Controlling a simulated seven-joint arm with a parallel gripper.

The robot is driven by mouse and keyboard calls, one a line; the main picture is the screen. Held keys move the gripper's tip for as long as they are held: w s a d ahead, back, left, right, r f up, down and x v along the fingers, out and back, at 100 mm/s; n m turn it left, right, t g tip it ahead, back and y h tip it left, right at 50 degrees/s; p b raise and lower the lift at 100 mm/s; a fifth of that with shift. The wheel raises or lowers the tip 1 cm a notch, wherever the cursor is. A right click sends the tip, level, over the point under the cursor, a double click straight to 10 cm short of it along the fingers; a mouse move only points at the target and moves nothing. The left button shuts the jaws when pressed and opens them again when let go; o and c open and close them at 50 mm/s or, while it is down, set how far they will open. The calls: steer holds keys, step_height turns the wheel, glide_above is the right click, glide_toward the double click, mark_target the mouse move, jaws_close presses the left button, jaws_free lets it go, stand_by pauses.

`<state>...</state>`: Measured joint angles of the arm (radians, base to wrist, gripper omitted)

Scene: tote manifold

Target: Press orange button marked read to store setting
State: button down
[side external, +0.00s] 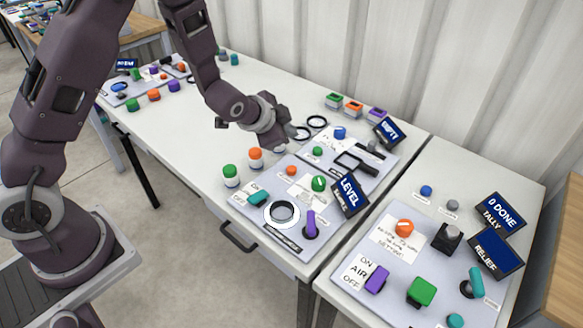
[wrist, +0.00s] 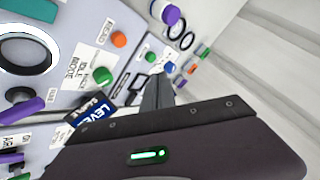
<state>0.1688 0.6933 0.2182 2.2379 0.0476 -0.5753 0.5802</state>
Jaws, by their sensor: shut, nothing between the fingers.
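The orange button (wrist: 119,39) is a small round cap on a grey panel in the wrist view, with a white label reading READ (wrist: 105,31) beside it. In the side external view the orange button (side external: 291,170) sits near the back left of the middle panel. My gripper (side external: 282,146) is above the table just behind that panel, apart from the button. In the wrist view my gripper (wrist: 158,92) is shut and empty, its fingers pointing past the button's side. Nothing covers the button in either view.
The panel (side external: 262,222) also carries a green knob (side external: 319,184), a white-ringed dial (side external: 282,213), a purple lever (side external: 310,223) and a LEVEL display (side external: 350,193). Orange-capped (side external: 255,158) and green-capped (side external: 231,175) jars stand left of it. Another orange knob (side external: 404,228) is on the right panel.

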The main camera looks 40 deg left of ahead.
mark_target(289, 170)
steer(key=shift+f, duration=4.4)
steer(key=shift+f, duration=0.4)
steer(key=shift+f, duration=0.5)
steer(key=shift+r, duration=0.9)
steer(key=shift+r, duration=2.5)
